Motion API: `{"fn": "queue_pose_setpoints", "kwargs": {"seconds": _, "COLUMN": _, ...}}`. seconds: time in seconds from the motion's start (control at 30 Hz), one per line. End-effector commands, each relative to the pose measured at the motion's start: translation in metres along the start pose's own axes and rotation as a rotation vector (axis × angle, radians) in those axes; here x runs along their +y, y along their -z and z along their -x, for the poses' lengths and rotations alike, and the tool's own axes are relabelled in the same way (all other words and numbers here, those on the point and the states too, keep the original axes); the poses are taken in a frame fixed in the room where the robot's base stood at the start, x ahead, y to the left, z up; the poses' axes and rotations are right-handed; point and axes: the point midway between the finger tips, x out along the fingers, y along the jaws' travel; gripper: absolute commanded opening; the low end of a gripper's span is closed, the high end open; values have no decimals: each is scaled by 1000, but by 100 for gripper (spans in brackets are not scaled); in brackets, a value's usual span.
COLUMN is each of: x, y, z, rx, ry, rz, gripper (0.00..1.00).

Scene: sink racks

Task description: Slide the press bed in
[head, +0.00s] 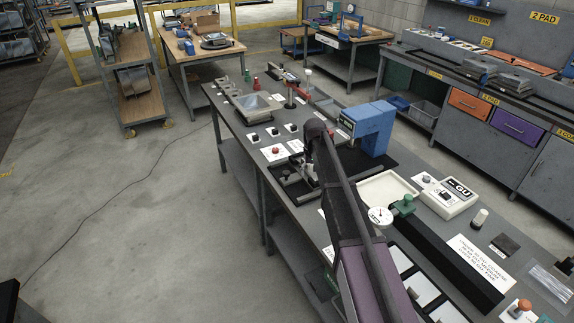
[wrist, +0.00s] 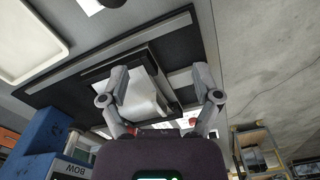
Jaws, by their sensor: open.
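The blue press (head: 370,128) stands on a black base on the grey bench in the head view. Its blue body also shows at the lower left of the wrist view (wrist: 40,132). The press bed (head: 292,184) is a dark slide with a frame, out at the bench's front edge, largely hidden by my arm.
A cream tray (head: 387,187) and a white GU device (head: 444,195) lie right of the press. A dial gauge (head: 381,215) stands close to my arm. A red button (head: 275,150) sits on a white card left of the bed.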

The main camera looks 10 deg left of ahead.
Motion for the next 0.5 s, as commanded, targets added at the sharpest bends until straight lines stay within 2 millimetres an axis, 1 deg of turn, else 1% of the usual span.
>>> {"fn": "queue_pose_setpoints", "kwargs": {"seconds": 0.03, "x": -13, "y": 35, "z": 14, "rx": 0, "ry": 0, "rz": 18, "gripper": 81}}
{"fn": "queue_pose_setpoints", "kwargs": {"seconds": 0.1, "x": -28, "y": 62, "z": 22, "rx": 0, "ry": 0, "rz": 38, "gripper": 81}}
{"fn": "queue_pose_setpoints", "kwargs": {"seconds": 0.2, "x": -48, "y": 93, "z": 31, "rx": 0, "ry": 0, "rz": 63, "gripper": 81}}
{"fn": "queue_pose_setpoints", "kwargs": {"seconds": 0.33, "x": -67, "y": 120, "z": 38, "rx": 0, "ry": 0, "rz": 85, "gripper": 81}}
{"fn": "queue_pose_setpoints", "kwargs": {"seconds": 0.4, "x": -74, "y": 128, "z": 40, "rx": 0, "ry": 0, "rz": 93, "gripper": 81}}
{"fn": "queue_pose_setpoints", "kwargs": {"seconds": 0.5, "x": -78, "y": 133, "z": 42, "rx": 0, "ry": 0, "rz": 98, "gripper": 81}}
